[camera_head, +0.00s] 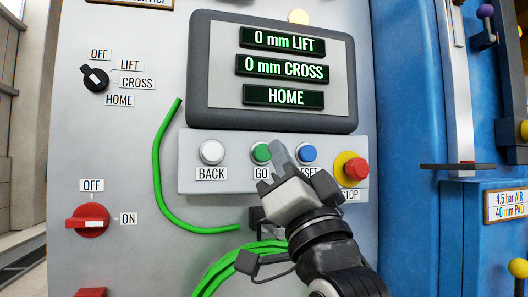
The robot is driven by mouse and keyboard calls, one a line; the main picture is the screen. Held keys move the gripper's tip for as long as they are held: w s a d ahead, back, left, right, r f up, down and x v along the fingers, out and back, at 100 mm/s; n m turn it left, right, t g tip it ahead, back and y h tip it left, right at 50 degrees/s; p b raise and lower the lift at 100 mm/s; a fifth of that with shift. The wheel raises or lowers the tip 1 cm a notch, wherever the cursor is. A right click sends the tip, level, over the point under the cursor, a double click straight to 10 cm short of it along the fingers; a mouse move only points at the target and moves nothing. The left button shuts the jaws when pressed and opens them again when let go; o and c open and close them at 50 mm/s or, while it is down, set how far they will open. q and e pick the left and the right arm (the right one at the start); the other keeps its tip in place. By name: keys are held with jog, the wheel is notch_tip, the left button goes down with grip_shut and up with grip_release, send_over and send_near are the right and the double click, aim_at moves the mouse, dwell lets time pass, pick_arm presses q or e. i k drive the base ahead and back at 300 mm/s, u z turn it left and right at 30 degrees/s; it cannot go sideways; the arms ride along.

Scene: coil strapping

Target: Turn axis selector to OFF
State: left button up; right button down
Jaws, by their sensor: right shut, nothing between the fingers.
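The axis selector (94,78) is a small black rotary knob with a white mark, at the upper left of the grey panel. The labels OFF, LIFT, CROSS and HOME stand around its upper and right sides. Its white mark lies on a slant from upper left to lower right. The display (286,95) reads 0 mm LIFT, 0 mm CROSS and HOME. My right gripper (277,151) is shut and empty in front of the button row, well right of and below the selector. It covers part of the RESET label. My left gripper is not in view.
The button box has a white BACK button (212,152), green GO button (261,153), blue RESET button (306,152) and red stop button (355,168). A red OFF/ON switch (88,220) sits lower left. A green cable (160,180) curves between it and the box.

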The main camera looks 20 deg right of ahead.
aim_at(97, 80)
jog(key=k, duration=1)
